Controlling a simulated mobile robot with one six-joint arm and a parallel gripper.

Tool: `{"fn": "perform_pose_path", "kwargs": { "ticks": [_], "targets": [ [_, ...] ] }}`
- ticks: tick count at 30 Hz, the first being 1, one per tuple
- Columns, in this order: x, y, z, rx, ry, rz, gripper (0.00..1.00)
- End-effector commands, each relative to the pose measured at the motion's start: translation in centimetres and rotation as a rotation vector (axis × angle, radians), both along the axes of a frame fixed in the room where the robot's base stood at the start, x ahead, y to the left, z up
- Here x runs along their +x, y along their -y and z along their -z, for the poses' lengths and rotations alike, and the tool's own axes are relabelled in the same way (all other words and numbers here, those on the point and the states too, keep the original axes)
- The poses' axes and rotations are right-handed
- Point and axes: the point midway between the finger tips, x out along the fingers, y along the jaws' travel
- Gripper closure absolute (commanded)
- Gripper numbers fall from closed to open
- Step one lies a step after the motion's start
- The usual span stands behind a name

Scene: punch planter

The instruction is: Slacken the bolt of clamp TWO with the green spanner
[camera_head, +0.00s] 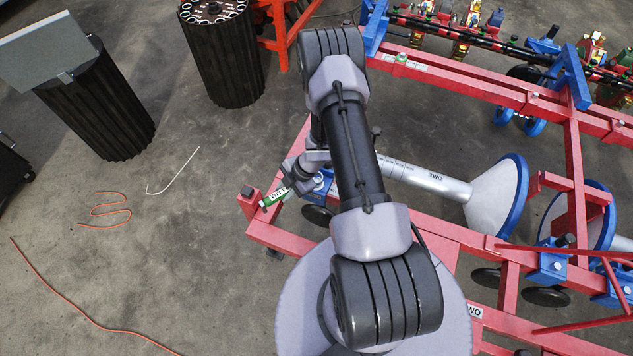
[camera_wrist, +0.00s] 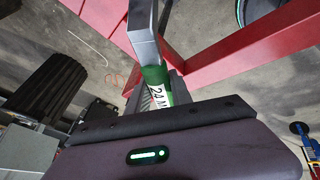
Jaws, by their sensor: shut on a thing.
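The green spanner (camera_head: 274,197) shows by its green and white handle at the left corner of the red frame (camera_head: 285,238). In the wrist view the green handle (camera_wrist: 155,75) has a white label reading "24 M", and a grey metal shank runs up from it. My gripper (camera_head: 291,185) is shut on the spanner's handle; the jaws (camera_wrist: 150,98) are partly hidden in the wrist view. A blue clamp (camera_head: 319,188) sits beside the gripper, partly behind my arm. A "TWO" label (camera_head: 474,311) is on the red frame. I cannot tell whether the spanner touches a bolt.
A grey cylinder (camera_head: 425,175) with a blue-rimmed disc (camera_head: 500,196) lies right of my arm. Another blue clamp (camera_head: 546,264) is at the right. Black ribbed bins (camera_head: 97,108) stand at the left.

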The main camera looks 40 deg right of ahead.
Motion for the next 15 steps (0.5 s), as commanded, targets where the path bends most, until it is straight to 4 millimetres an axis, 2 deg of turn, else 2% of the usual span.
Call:
{"fn": "perform_pose_path", "kwargs": {
  "ticks": [15],
  "targets": [
    [0.0,0.0,1.4,0.000,0.000,0.000,1.00]
  ]
}}
